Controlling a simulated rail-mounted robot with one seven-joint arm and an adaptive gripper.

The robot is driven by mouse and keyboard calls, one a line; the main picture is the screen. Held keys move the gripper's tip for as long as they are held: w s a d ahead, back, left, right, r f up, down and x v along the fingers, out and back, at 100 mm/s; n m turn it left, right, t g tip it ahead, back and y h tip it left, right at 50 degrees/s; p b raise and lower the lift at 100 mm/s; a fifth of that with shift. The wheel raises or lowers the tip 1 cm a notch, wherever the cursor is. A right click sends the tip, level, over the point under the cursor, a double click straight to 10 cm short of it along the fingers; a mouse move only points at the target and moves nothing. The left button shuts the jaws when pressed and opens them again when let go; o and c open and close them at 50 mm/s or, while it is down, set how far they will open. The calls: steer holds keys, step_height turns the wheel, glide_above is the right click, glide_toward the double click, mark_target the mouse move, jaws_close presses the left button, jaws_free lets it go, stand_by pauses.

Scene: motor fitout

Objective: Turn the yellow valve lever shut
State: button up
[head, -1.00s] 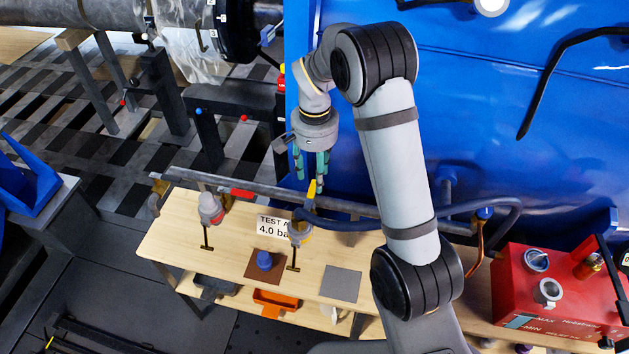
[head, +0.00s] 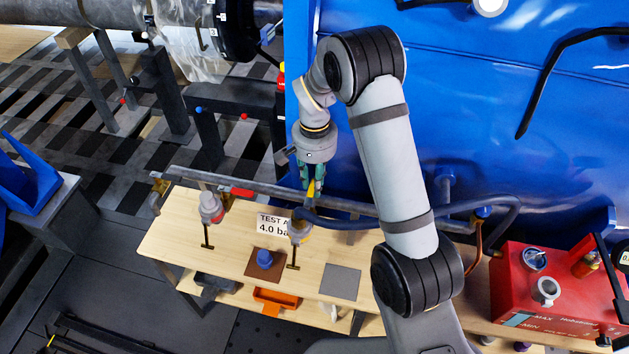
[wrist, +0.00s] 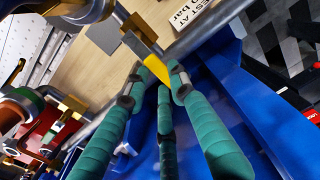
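The yellow valve lever (head: 311,187) stands up from a valve on the pipe behind the bench, beside the sign. In the wrist view the yellow lever (wrist: 146,57) runs from the valve to between my fingertips. My gripper (head: 311,194) points down over the lever, its teal fingers around the lever's upper end. In the wrist view my gripper (wrist: 155,80) has its fingertips spread on both sides of the lever end. The right fingertip looks very close to it; contact cannot be told.
A red lever (head: 242,192) sits on the same pipe to the left. A dark blue hose (head: 350,222) runs right from the valve. A blue tank wall (head: 470,110) rises behind. A red unit (head: 555,300) stands at right. The bench (head: 175,235) has clear room at left.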

jaws_close()
stand_by(0.3)
steer(key=shift+d, duration=0.1)
